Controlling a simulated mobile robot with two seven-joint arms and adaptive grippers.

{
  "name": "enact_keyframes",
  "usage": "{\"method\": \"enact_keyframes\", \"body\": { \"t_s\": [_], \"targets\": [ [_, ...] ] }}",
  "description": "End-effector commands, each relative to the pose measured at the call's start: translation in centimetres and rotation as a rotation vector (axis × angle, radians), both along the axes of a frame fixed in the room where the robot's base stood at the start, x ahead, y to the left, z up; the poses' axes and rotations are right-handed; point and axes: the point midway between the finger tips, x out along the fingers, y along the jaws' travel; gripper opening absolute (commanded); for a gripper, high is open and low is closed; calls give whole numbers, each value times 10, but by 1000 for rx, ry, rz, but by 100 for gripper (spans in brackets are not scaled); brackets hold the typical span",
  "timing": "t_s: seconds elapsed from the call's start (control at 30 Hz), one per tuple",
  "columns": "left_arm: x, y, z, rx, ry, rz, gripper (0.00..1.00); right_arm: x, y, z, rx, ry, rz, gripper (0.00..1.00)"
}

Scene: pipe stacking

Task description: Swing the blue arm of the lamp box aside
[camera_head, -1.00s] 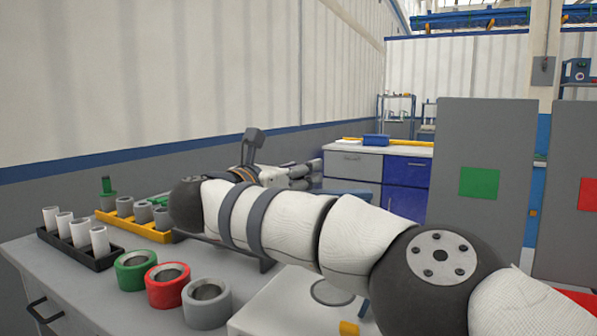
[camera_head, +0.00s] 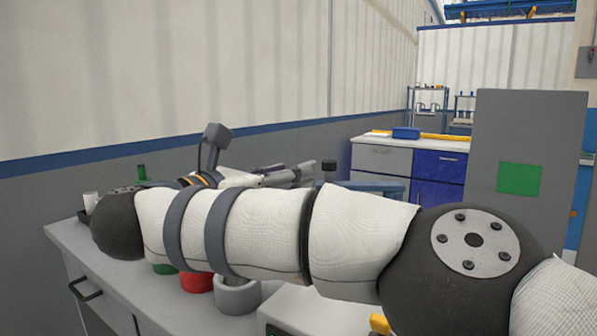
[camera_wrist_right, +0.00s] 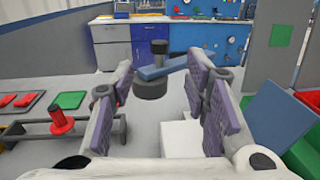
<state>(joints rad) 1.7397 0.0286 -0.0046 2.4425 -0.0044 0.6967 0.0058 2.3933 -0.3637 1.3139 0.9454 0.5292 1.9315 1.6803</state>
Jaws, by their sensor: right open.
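The blue arm (camera_wrist_right: 163,68) shows in the right wrist view, ahead of and between my fingers, below a black knob (camera_wrist_right: 158,46) and above a dark round base (camera_wrist_right: 150,89). In the head view, part of the blue arm (camera_head: 378,187) shows behind my right arm, with the black knob (camera_head: 329,164) at its left. The white lamp box (camera_head: 318,307) is mostly hidden below my arm. My right gripper (camera_head: 305,172) is open and empty; its spread fingers also show in the wrist view (camera_wrist_right: 160,72). I cannot tell whether a finger touches the blue arm. My left gripper is not in view.
Green (camera_head: 165,268), red (camera_head: 197,281) and grey (camera_head: 237,295) rings stand on the table below my arm, partly covered. A white tube (camera_head: 90,201) shows at the left. In the wrist view, a red peg (camera_wrist_right: 61,120) is at the left and a blue panel (camera_wrist_right: 284,112) at the right.

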Motion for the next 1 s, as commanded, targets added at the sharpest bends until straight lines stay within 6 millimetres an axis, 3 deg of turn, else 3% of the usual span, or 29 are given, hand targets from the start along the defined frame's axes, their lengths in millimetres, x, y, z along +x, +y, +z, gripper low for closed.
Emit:
{"method": "enact_keyframes", "body": {
  "t_s": [0.13, 0.27, 0.33, 0.4, 0.47, 0.6, 0.8, 0.9, 1.0],
  "targets": [
    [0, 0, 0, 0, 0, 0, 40, 0, 0, 0, 0, 0, 0, 42],
    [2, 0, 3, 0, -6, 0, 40, 11, -11, 10, -18, -24, 38, 13],
    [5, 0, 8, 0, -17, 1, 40, 26, -32, 26, -54, -63, 122, 0],
    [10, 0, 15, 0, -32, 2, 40, 38, -59, 39, -97, -95, 251, 0],
    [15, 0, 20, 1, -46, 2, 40, 37, -82, 43, -121, -101, 380, 0],
    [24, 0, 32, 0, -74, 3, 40, -6, -118, 24, -102, -58, 668, 0],
    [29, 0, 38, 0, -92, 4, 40, -74, -125, 0, -18, -11, 906, 0],
    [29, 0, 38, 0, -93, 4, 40, -85, -123, -4, 0, -3, 942, 0],
    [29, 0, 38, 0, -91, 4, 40, -75, -120, -6, 0, 0, 944, 0]
  ]
}}
